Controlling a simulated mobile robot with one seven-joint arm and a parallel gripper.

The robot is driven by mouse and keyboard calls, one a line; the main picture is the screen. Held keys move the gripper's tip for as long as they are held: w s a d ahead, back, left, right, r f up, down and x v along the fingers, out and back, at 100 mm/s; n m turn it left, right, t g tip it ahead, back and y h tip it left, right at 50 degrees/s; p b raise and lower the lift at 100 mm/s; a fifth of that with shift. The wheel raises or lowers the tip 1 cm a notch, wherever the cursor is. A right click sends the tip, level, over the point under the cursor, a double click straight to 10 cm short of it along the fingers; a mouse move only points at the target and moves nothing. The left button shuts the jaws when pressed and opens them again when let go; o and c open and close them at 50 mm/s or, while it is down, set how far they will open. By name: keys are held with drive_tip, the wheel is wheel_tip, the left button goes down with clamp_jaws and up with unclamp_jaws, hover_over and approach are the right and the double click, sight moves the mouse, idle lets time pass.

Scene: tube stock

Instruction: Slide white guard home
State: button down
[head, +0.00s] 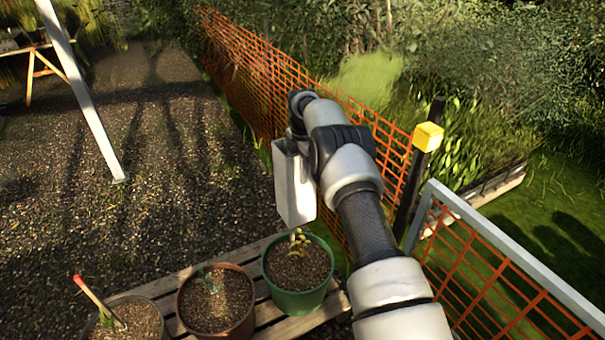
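The white guard (294,190) is a pale, square-sided tube, roughly upright and slightly tilted. It hangs beside my wrist with its lower end clear of the soil. My gripper (308,150) is at the guard's upper right side and appears shut on it; the fingers are mostly hidden by the guard and wrist. Just below the guard's lower end, a small yellowish plant (298,240) stands in a green pot (296,303). The plant's top meets the guard's lower edge in this view. I cannot tell whether the tip is inside the guard.
A brown pot (220,331) with a small seedling and another pot (158,304) with a red-tipped stick share the slatted wooden bench (255,250). Orange mesh fence (245,75) and a yellow-capped post (428,137) stand close to my arm. Open gravel lies left.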

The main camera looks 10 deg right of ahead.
drive_tip(key=shift+f+b, duration=1.15)
drive_tip(key=shift+f, duration=0.8)
drive_tip(key=b, duration=0.6)
hover_over(302, 214)
drive_tip(key=shift+w+d+f, duration=0.1)
drive_tip(key=shift+w+f, duration=0.05)
drive_tip(key=shift+f, duration=3.5)
drive_tip(key=shift+f+b, duration=3.15)
drive_tip(key=shift+f, duration=0.45)
wheel_tip(302, 214, down, 7)
drive_tip(key=b, duration=0.6)
drive_tip(key=shift+f+b, duration=0.2)
drive_tip(key=shift+b, duration=0.1)
